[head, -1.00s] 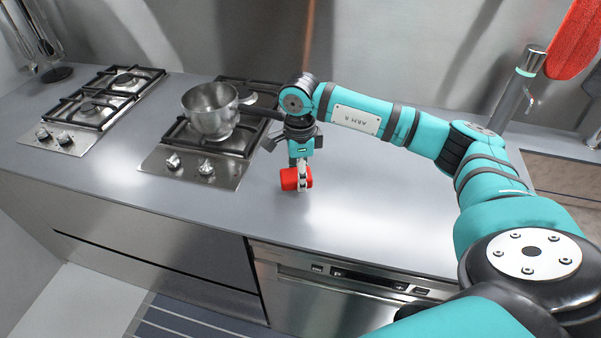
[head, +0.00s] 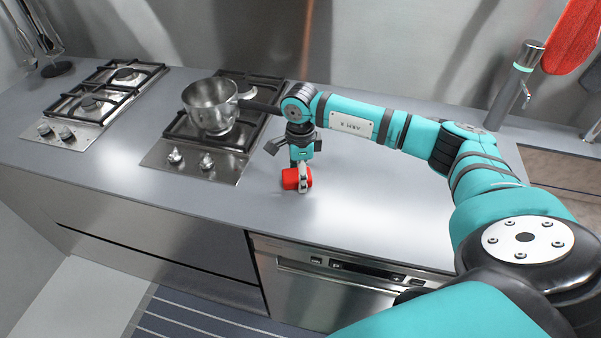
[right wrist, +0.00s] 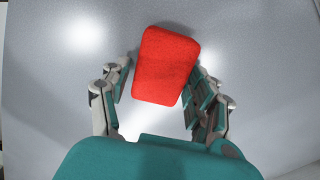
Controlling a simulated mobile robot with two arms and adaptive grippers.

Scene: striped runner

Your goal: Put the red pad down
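The red pad (head: 291,179) is a small rounded block at the counter surface, right of the near hob. In the right wrist view, the red pad (right wrist: 166,66) lies between the two fingers, slightly turned. My right gripper (head: 303,180) points down at it, with a finger in front of part of the pad. In the right wrist view, my right gripper (right wrist: 160,82) has a finger on each side. A narrow gap shows at the left finger, and the right finger is very close to the pad, so it looks open around it. My left gripper is not in view.
A metal pot (head: 211,105) stands on the near hob (head: 190,160), left of my right gripper. Another hob (head: 90,104) is farther left. A tap (head: 515,85) rises at the right. The grey counter (head: 370,205) is clear right of the pad.

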